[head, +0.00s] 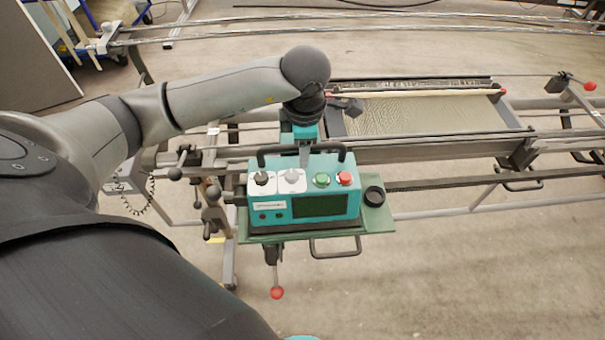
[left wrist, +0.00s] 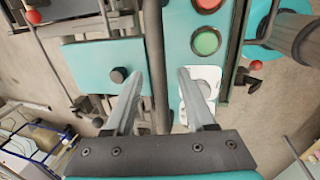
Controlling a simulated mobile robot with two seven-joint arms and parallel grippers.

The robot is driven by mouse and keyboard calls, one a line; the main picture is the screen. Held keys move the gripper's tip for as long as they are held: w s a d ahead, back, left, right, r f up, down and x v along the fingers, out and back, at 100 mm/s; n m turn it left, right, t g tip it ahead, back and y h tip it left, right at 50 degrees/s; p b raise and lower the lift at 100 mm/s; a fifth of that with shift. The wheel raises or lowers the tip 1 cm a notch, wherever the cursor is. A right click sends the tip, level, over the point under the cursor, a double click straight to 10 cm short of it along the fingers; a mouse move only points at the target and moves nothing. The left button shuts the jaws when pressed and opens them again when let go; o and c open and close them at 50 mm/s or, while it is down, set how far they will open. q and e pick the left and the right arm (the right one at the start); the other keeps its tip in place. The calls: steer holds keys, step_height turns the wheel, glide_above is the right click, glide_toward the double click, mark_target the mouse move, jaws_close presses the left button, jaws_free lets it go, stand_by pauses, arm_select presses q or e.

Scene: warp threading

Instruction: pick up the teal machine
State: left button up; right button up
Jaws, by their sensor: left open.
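The teal machine (head: 303,205) is a box with a dark screen, a green button, a red button and knobs on white plates. It sits upright on a green tray (head: 382,222) beside the loom. A dark carrying handle (head: 333,148) spans its top. My left gripper (head: 304,155) is over the machine's top, pointing down at the handle. In the left wrist view, my left gripper (left wrist: 162,80) is open, with its fingers on either side of the dark handle bar (left wrist: 155,45). Whether either finger touches it is unclear. The machine's top (left wrist: 205,65) lies right of the bar. My right gripper is out of view.
A black ring-shaped cup (head: 374,195) stands on the tray, right of the machine. The loom frame with its pale warp (head: 430,115) lies behind. Levers (head: 212,200) stand close on the left. Open floor (head: 480,280) lies at the lower right.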

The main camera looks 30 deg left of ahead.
arm_select(q)
jaws_close()
stand_by(0.4)
stand_by(0.9)
steer(key=shift+w+r, duration=0.1)
steer(key=shift+r, duration=0.05)
